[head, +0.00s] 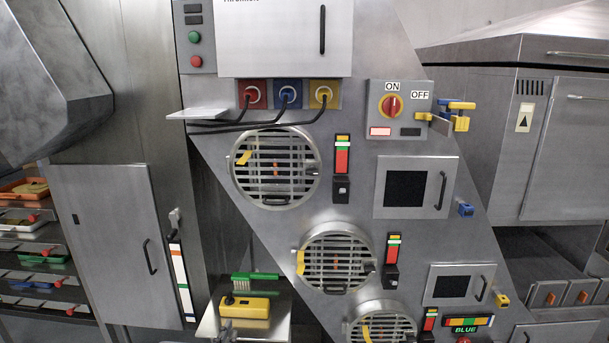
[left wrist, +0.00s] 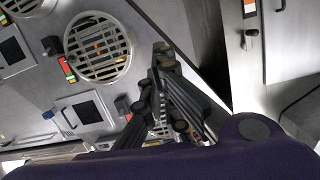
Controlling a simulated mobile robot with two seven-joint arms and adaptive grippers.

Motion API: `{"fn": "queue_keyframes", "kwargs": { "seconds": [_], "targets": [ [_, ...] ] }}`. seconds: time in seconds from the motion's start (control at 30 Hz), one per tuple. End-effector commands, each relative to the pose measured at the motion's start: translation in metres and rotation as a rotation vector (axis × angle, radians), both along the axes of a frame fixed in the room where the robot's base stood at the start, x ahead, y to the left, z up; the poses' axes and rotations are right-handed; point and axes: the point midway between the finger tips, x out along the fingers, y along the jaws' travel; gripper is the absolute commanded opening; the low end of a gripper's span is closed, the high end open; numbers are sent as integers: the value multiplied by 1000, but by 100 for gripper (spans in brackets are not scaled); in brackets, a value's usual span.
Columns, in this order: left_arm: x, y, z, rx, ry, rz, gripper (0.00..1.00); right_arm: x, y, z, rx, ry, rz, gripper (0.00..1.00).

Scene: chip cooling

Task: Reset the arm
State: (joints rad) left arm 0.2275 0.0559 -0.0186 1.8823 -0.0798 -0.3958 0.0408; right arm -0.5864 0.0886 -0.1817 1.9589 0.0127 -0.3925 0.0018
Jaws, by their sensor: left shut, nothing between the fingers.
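My left gripper (left wrist: 163,62) shows in the left wrist view, in the middle of the picture. Its dark fingers are together and hold nothing. Behind it is the grey machine panel with a round barred vent (left wrist: 98,47). The fingertips appear just right of this vent in the picture; I cannot tell the gap to the panel. Neither gripper shows in the head view, and my right gripper is in no view.
In the head view, the slanted panel carries round vents (head: 275,168), a red ON/OFF switch (head: 391,106) and small hatches (head: 416,187). A ledge holds a green brush (head: 255,276) and a yellow box (head: 249,308). A tray rack (head: 38,250) stands at the left.

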Motion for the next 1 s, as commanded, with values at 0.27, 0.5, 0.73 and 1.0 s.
{"fn": "queue_keyframes", "kwargs": {
  "seconds": [0.27,0.5,0.73,1.0],
  "targets": [
    [-178,5,-121,-25,312,-13,0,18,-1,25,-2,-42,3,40],
    [-322,14,-180,-45,538,22,0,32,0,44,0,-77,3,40],
    [-380,25,-198,-43,627,53,0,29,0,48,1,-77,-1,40],
    [-384,26,-199,-43,634,56,0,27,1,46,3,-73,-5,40]
  ]
}}
